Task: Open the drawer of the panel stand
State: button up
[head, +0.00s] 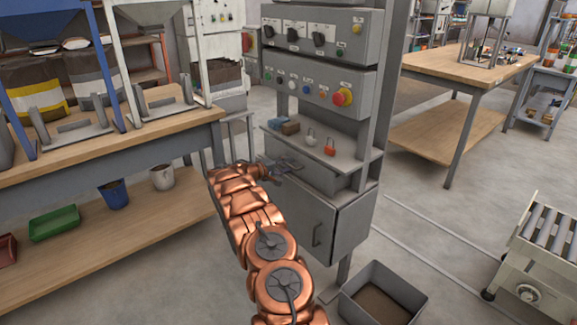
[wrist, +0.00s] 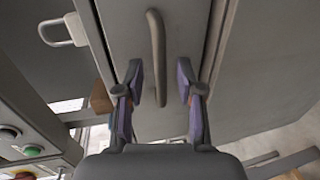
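The grey panel stand (head: 325,135) is in the middle of the head view. Its drawer (head: 343,181) is below the shelf with padlocks; it looks shut, though my arm hides part of it. In the wrist view the drawer front (wrist: 190,30) fills the middle, with a grey bar handle (wrist: 156,50) on it. My gripper (wrist: 161,88) is open, with one finger on each side of the handle's lower part in the picture. Gaps show between both fingers and the bar. In the head view my gripper (head: 287,167) is at the drawer front, and the handle is hard to make out.
On the stand's shelf are a grey padlock (head: 311,137), a red padlock (head: 330,147) and small blocks (head: 285,126). A cabinet door (head: 303,222) is below the drawer. A grey bin (head: 412,297) stands on the floor in front. A workbench (head: 160,135) is at left.

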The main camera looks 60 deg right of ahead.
jog(key=shift+s+d+f, duration=0.2)
jog(key=shift+d+f, duration=0.05)
jog(key=shift+d, duration=0.4)
grip_shut()
